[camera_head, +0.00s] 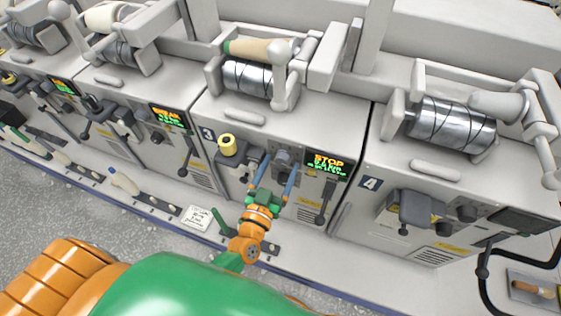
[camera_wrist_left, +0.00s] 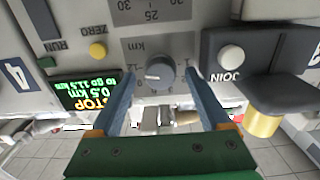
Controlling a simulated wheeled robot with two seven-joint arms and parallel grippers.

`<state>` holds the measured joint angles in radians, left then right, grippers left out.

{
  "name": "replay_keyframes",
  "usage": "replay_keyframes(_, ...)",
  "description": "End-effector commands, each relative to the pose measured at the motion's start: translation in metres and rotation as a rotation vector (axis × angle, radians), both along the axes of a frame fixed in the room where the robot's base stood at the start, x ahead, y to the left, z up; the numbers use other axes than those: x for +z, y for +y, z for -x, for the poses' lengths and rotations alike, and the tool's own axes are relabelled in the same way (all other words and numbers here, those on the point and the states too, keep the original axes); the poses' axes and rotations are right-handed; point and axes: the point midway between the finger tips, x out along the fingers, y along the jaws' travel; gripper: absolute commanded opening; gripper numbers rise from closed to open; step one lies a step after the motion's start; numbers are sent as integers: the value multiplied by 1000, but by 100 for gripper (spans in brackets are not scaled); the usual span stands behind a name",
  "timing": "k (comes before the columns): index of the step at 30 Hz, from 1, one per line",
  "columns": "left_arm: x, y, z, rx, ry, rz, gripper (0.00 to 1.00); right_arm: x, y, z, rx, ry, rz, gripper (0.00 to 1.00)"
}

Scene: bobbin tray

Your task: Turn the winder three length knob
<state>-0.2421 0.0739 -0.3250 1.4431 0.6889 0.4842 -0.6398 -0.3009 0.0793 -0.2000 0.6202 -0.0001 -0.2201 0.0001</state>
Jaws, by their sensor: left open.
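Winder three (camera_head: 216,108), with the number 3 plate, stands in the middle of the head view. Its length knob (camera_wrist_left: 158,73) is a grey dial on a panel marked km, seen upside down in the left wrist view; in the head view the knob (camera_head: 283,157) is small, close to the fingertips. My left gripper (camera_head: 278,168) is open, its two blue fingers pointing at the panel. In the wrist view the left gripper (camera_wrist_left: 160,82) has a finger on either side of the knob, with gaps; contact does not show. My right gripper is not in view.
The STOP display (camera_head: 325,164) is right of the knob in the head view. The yellow button (camera_wrist_left: 97,50) is beside the dial. Winder four (camera_head: 370,183) stands to the right.

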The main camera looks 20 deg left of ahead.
Motion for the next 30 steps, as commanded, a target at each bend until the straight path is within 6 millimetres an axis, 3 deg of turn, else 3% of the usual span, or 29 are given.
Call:
replay_keyframes(3,0,-1,-10,-1,0,0,80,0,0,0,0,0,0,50)
replay_keyframes(10,-1,-1,-11,-1,2,0,78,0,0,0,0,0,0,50)
replay_keyframes(18,-1,-1,-10,-2,2,0,5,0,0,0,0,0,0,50)
replay_keyframes(19,-1,-1,-10,-2,3,0,0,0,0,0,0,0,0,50)
replay_keyframes(30,-1,-1,-10,-2,6,82,0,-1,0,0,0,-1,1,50)
